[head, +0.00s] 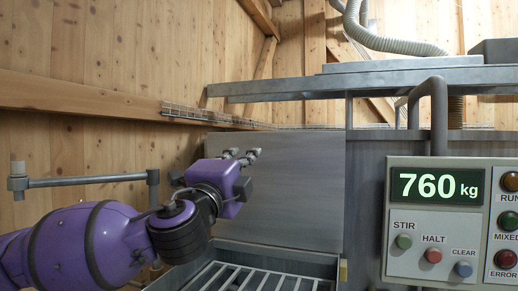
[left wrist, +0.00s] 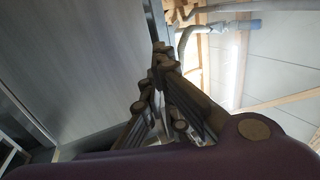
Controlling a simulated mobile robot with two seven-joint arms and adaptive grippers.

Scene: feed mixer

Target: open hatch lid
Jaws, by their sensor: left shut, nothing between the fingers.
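The hatch lid (head: 290,195) is a flat grey metal panel. It stands upright at the back of the hatch opening, with a barred grate (head: 250,278) showing below it. My left gripper (head: 246,156), on a purple arm, is in front of the lid's upper left part, its fingers pointing up and right. Its fingers are shut and empty. In the left wrist view the fingertips (left wrist: 164,52) come together near the edge of a large grey panel (left wrist: 80,60), which looks like the lid. I cannot tell whether they touch it. My right gripper is not in view.
A control panel (head: 450,225) reading 760 kg stands at the right, with several buttons and lamps. A grey metal beam (head: 290,90) runs above the lid. A grey rail (head: 90,180) is at the left, before the wooden wall (head: 100,60). A ribbed hose (head: 385,42) hangs above.

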